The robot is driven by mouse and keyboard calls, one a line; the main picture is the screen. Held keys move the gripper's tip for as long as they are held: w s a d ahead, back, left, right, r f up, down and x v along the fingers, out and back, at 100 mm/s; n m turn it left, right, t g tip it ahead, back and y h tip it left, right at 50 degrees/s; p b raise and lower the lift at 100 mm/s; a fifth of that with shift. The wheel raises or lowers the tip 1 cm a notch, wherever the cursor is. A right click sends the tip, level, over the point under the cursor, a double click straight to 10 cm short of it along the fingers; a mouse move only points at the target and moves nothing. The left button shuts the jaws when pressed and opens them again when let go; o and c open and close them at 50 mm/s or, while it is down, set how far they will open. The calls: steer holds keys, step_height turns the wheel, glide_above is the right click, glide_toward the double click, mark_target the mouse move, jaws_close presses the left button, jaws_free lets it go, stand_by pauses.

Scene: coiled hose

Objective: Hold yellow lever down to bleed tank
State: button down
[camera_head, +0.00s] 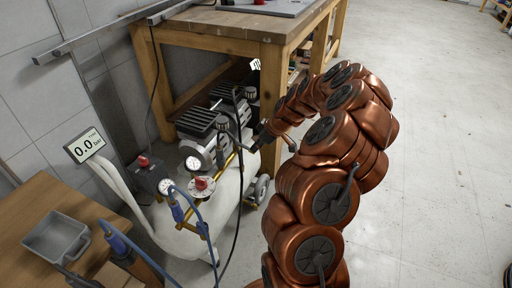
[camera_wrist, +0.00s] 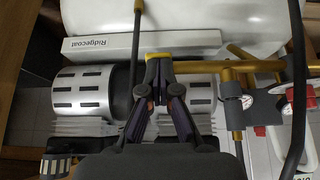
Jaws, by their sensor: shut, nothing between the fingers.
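The tank (camera_head: 230,200) is the white compressor body beside the wooden bench, and its white side also fills the top of the wrist view (camera_wrist: 200,22). My gripper (camera_wrist: 158,66) is shut with its fingertips together and nothing between them. A small yellow piece (camera_wrist: 158,56), apparently the yellow lever, shows right at the fingertips; I cannot tell whether they touch it. In the head view my gripper (camera_head: 258,141) is at the far upper end of the tank, small and partly hidden by my arm. The display (camera_head: 87,145) reads 0.0 bar.
Brass pipe (camera_wrist: 235,100) with a gauge and red knob stands right of my fingers. Silver motor cylinders (camera_wrist: 82,92) lie beneath them. A dark hose (camera_wrist: 297,90) runs down the right side. A workbench (camera_head: 215,35) stands behind; a grey bin (camera_head: 57,238) sits lower left. Floor at right is clear.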

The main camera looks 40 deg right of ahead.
steer(key=shift+r, duration=0.15)
stand_by(0.3)
steer(key=shift+r, duration=0.65)
step_height(320, 180, up, 14)
steer(key=s+d+p, duration=0.1)
steer(key=s, duration=0.1)
steer(key=shift+s+d+f, duration=0.2)
steer(key=shift+s+d, duration=0.05)
steer(key=shift+s, duration=0.15)
steer(key=shift+p, duration=0.3)
